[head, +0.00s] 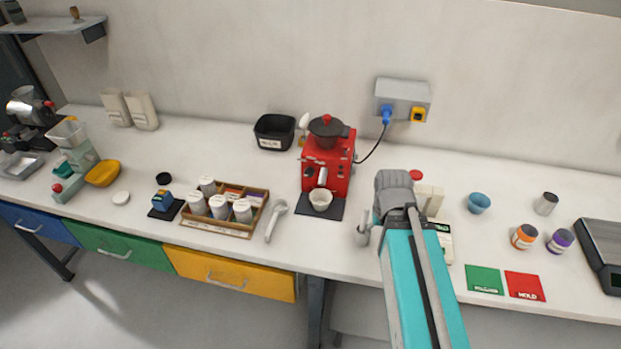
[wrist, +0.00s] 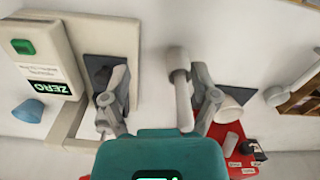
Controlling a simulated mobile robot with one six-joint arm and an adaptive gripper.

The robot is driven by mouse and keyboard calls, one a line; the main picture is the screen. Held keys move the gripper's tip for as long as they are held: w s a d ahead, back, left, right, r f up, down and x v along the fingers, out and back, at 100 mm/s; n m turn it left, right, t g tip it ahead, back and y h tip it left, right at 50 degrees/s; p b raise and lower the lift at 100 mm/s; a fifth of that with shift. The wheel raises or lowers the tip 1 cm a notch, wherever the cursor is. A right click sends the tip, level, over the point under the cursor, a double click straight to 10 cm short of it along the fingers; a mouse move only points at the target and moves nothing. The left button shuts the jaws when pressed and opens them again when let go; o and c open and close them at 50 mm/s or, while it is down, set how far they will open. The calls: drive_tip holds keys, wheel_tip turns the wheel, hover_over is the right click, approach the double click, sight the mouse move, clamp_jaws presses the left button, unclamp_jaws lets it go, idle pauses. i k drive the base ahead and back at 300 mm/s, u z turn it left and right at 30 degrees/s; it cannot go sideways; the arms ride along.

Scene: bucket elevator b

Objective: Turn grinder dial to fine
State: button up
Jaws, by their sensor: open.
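The red grinder (head: 326,165) stands at mid-counter with a dark hopper on top and a pale cup (head: 320,199) before it. In the wrist view the grinder (wrist: 230,140) is partly cut off at lower right. A small dark part (wrist: 258,153) with pale labels shows on it; I cannot tell if it is the dial or read its setting. My gripper (wrist: 160,75) is open above the counter, to the right of the grinder in the head view, apart from it. A grey hammer-shaped item (wrist: 181,75) shows between the fingers, not visibly gripped.
A blue cup (head: 479,203) and green (head: 485,280) and red (head: 524,286) cards lie to the right. A wooden rack of jars (head: 252,232) and a spoon (head: 275,222) lie left of the grinder. A power cord runs to the wall outlet (head: 402,97).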

sight(309, 172)
drive_tip(key=k, duration=1.35)
drive_tip(key=z, duration=0.4)
drive_tip(key=i, duration=0.75)
drive_tip(key=z, duration=0.5)
drive_tip(key=i, duration=0.85)
drive_tip(key=u, duration=0.7)
